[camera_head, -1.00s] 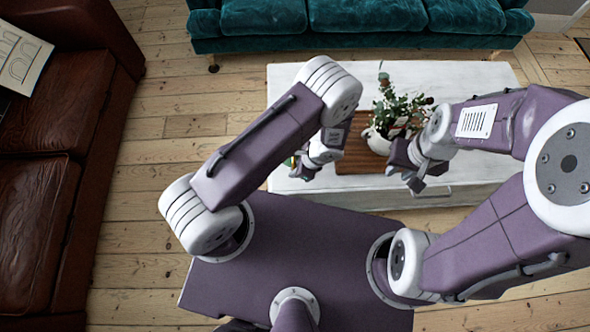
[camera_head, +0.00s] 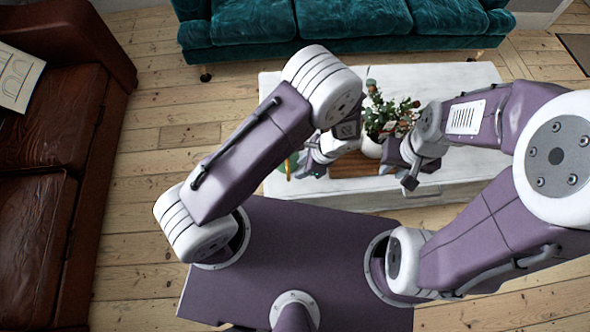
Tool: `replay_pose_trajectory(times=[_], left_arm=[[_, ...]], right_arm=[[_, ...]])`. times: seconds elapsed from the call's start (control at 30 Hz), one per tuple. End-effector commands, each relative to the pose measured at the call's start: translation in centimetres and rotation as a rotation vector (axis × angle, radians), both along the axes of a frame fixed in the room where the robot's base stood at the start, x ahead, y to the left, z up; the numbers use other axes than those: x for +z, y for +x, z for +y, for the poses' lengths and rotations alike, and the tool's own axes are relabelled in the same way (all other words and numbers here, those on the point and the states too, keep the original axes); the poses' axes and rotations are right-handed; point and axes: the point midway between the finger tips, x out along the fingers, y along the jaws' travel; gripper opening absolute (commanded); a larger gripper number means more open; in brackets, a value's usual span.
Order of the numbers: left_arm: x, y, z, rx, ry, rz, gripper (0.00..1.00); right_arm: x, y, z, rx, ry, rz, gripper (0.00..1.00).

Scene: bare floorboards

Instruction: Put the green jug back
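A small green patch (camera_head: 291,163) shows on the white table beside my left gripper. It may be the green jug, but my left arm hides most of it and I cannot tell its shape. My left gripper (camera_head: 309,168) is low over the table's near left part, right by the green patch. Its fingers are small and partly covered, so I cannot tell whether it holds anything. My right gripper (camera_head: 398,172) is over the table's near edge, in front of the potted plant. Its fingers look apart, with nothing visible between them.
The white table (camera_head: 445,85) carries a brown wooden board (camera_head: 350,170) and a leafy plant (camera_head: 385,115) in a white pot (camera_head: 371,147). A teal sofa (camera_head: 350,25) stands behind it. A brown leather sofa (camera_head: 50,130) is at the left. Bare floorboards (camera_head: 150,160) lie between.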

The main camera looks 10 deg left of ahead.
Motion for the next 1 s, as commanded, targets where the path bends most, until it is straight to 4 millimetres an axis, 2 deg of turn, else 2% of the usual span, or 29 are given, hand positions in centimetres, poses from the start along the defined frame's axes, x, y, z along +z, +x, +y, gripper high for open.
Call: replay_pose_trajectory(times=[0.1, 0.37, 0.47, 0.57, 0.6, 0.7, 0.8, 0.9, 1.0], left_arm=[[1.0, 0.0, -0.5, 0.0, 0.0, 0.0, 0.34], [1.2, 0.0, -0.5, 0.001, 0.0, 0.001, 0.34], [2.5, 0.3, 0.3, 0.089, -0.027, -0.018, 0.34], [6.2, 0.5, 3.0, 0.367, -0.107, -0.08, 0.34], [8.0, 0.4, 4.4, 0.518, -0.15, -0.114, 0.34], [12.0, -0.7, 8.0, 0.901, -0.249, -0.204, 0.34], [14.8, -2.2, 10.7, 1.233, -0.332, -0.294, 0.34], [16.3, -3.5, 12.3, 1.453, -0.386, -0.355, 0.34], [16.8, -4.1, 12.9, 1.554, -0.41, -0.384, 0.34]], right_arm=[[0.3, 0.0, 0.0, 0.0, 0.0, 0.0, 0.26], [0.2, 0.0, 0.0, 0.0, 0.0, 0.0, 0.26], [0.3, 0.0, 0.0, 0.0, 0.0, 0.0, 0.26], [0.3, 0.0, 0.0, 0.0, 0.0, 0.0, 0.26], [0.3, 0.0, 0.0, 0.0, 0.0, 0.0, 0.26], [0.2, 0.0, 0.0, 0.0, 0.0, 0.0, 0.26], [0.2, 0.0, 0.0, 0.0, 0.0, 0.0, 0.26], [0.2, 0.0, 0.0, 0.0, 0.0, 0.0, 0.26], [0.2, 0.0, 0.0, 0.0, 0.0, 0.0, 0.26]])
